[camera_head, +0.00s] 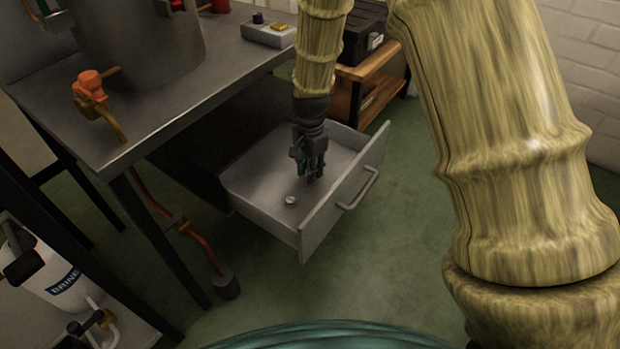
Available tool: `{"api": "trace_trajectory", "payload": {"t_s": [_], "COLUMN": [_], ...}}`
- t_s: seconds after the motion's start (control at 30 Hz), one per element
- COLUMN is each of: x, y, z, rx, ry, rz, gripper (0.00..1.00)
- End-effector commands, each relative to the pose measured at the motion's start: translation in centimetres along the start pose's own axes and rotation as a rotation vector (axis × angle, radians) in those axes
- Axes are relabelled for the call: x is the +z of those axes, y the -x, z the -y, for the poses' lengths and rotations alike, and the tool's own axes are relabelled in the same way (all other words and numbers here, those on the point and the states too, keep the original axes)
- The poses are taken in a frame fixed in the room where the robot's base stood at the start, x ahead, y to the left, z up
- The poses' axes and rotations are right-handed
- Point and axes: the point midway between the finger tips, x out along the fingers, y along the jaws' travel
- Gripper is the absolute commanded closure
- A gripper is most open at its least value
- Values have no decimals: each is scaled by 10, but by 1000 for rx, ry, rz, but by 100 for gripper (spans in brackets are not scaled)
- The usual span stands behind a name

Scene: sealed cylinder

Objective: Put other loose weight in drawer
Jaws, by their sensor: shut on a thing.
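The open drawer (245,193) under the workbench is pulled out, and its grey inside shows. One small, round, silvery weight (290,201) lies on the drawer floor near the front left. My gripper (312,178) points down inside the drawer's outline, to the right of and behind that weight. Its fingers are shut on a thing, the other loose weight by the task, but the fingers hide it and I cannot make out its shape. I cannot tell whether the fingertips touch the drawer floor.
The drawer front (345,195) with its handle stands up close to the right of my gripper. The metal workbench (150,115) overhangs the drawer's back and carries a large grey cylinder (140,45) and an orange valve (90,84). Green floor (400,230) is clear in front.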

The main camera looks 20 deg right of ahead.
Motion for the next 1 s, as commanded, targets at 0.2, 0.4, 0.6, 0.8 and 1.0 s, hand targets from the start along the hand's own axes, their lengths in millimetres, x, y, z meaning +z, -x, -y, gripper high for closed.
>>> {"api": "trace_trajectory", "payload": {"t_s": [0.2, 0.4, 0.6, 0.8, 1.0], "x": [0, 0, 0, 0, 0], "y": [-26, -25, -28, -28, -28], "z": [0, 0, 0, 0, 0], "rx": [0, -1, 0, 0, 0], "ry": [-1, -1, -1, 0, 0], "rz": [0, 0, 0, 0, 0], "gripper": [93, 93, 75, 55, 55]}}
